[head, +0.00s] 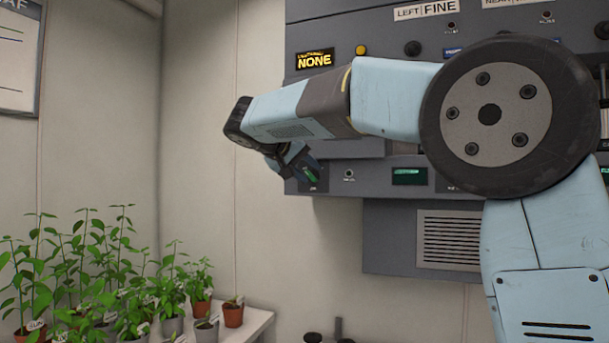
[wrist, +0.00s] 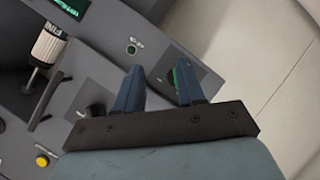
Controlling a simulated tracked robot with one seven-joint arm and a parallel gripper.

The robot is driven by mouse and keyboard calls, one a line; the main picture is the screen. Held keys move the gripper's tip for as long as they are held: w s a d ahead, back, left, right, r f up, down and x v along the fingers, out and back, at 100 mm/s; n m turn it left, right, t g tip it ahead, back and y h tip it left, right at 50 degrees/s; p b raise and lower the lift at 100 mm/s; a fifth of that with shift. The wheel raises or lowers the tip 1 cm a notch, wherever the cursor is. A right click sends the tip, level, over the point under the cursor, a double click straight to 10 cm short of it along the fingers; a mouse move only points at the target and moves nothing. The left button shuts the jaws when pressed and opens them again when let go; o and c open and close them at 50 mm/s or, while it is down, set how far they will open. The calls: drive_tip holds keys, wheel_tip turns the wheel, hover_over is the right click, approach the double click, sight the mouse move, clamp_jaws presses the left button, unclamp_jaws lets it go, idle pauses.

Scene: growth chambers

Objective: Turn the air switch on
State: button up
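My gripper (wrist: 158,82) is open in the wrist view, its two dark blue fingers apart with nothing held between them. Its right finger lies over a dark square plate (wrist: 203,78) with a green strip beside the finger, at the panel's edge. I cannot tell whether they touch. In the head view my gripper (head: 300,165) is at the lower left corner of the grey control panel (head: 330,145), close to a small green-lit part. No label reading air can be read, so I cannot tell for sure which control is the air switch; the fingers partly hide this corner.
The wrist view also shows a black knob (wrist: 96,109), a small round control (wrist: 131,49), a labelled cylindrical handle (wrist: 48,46) and a yellow button (wrist: 42,161). In the head view a green display (head: 409,176) is lower on the panel. Potted plants (head: 110,275) stand at lower left.

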drive_tip(key=t, duration=0.2)
approach(307, 174)
drive_tip(key=a+v, duration=0.1)
drive_tip(key=v, duration=0.4)
drive_tip(key=shift+h, duration=0.4)
drive_tip(key=x, duration=1.4)
drive_tip(key=shift+d+f, duration=0.15)
drive_tip(key=shift+f, duration=0.1)
drive_tip(key=shift+c, duration=0.3)
clamp_jaws()
